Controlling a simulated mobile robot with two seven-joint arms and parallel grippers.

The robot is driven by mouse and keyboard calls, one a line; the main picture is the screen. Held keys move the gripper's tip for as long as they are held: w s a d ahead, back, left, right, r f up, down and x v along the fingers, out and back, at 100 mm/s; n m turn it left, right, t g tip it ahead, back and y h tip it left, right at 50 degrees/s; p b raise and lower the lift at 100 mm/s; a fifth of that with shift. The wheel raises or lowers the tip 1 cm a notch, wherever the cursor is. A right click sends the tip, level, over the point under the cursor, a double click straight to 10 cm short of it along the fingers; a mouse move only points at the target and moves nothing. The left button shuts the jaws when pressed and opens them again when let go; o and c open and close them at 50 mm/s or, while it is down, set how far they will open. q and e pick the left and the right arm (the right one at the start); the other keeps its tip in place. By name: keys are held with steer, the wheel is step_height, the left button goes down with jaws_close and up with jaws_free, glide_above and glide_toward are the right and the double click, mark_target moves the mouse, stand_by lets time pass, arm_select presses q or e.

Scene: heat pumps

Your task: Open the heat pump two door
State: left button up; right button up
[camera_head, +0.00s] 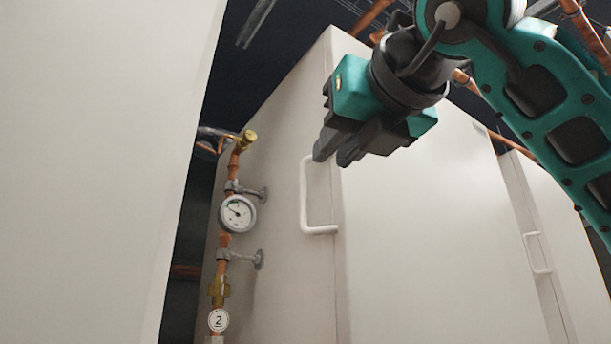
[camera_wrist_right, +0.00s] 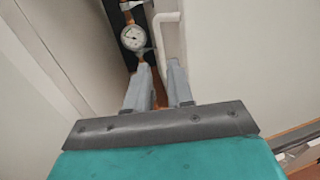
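The heat pump two door (camera_head: 430,220) is a large pale panel with a white bar handle (camera_head: 305,200) near its left edge. It looks closed. A round tag with a "2" (camera_head: 218,320) is on the pipe beside this unit. My right gripper (camera_head: 334,156) is at the upper end of the handle, its dark fingers covering part of it. In the right wrist view the fingers (camera_wrist_right: 160,72) are apart, and the handle (camera_wrist_right: 167,35) runs down towards the gap between their tips. I cannot tell whether they touch it. My left gripper is not in view.
A pale panel (camera_head: 90,170) fills the left side. Another unit with a handle (camera_head: 537,253) stands at the right.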

mark_target(305, 183)
steer(key=p+x, duration=0.2)
steer(key=x, duration=0.6)
steer(key=shift+a, duration=0.1)
steer(key=shift+w+a, duration=0.2)
steer(key=shift+w, duration=0.4)
steer(key=shift+c, duration=0.4)
jaws_close()
